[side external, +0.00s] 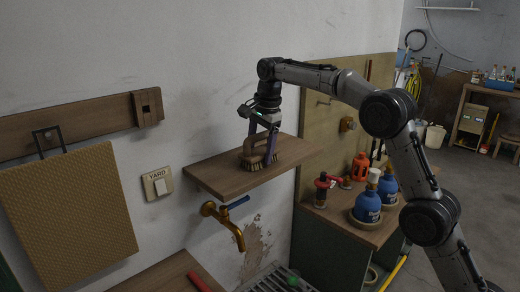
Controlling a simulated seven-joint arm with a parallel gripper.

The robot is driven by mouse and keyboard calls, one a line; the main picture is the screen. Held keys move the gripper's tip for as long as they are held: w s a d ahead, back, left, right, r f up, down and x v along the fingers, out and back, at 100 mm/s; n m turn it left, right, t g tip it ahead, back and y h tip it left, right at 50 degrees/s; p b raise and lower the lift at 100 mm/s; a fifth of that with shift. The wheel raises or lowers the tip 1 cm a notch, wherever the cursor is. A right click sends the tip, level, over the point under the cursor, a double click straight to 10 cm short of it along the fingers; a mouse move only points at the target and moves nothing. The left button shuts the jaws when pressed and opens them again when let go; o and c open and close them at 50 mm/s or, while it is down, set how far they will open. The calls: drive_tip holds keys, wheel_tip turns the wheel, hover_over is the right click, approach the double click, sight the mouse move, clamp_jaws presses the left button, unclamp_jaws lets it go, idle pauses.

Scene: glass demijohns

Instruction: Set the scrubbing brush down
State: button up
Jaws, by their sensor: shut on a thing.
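The scrubbing brush (252,162) has a wooden body with pale bristles underneath and an arched handle. It is at the wooden wall shelf (216,178), with its bristles at or just above the shelf top; I cannot tell whether they touch. My gripper (262,148) points down over the shelf and is shut on the brush's handle. The fingers hide part of the brush.
A brass tap (228,226) with a blue lever sits on the wall below the shelf. Blue bottles (367,205) and an orange container (361,166) stand on the bench to the right. The shelf's left part is bare. A light switch (158,186) is left of it.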

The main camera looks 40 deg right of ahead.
drive_tip(key=shift+f, duration=0.1)
drive_tip(key=o, duration=1.2)
drive_tip(key=shift+o, duration=0.2)
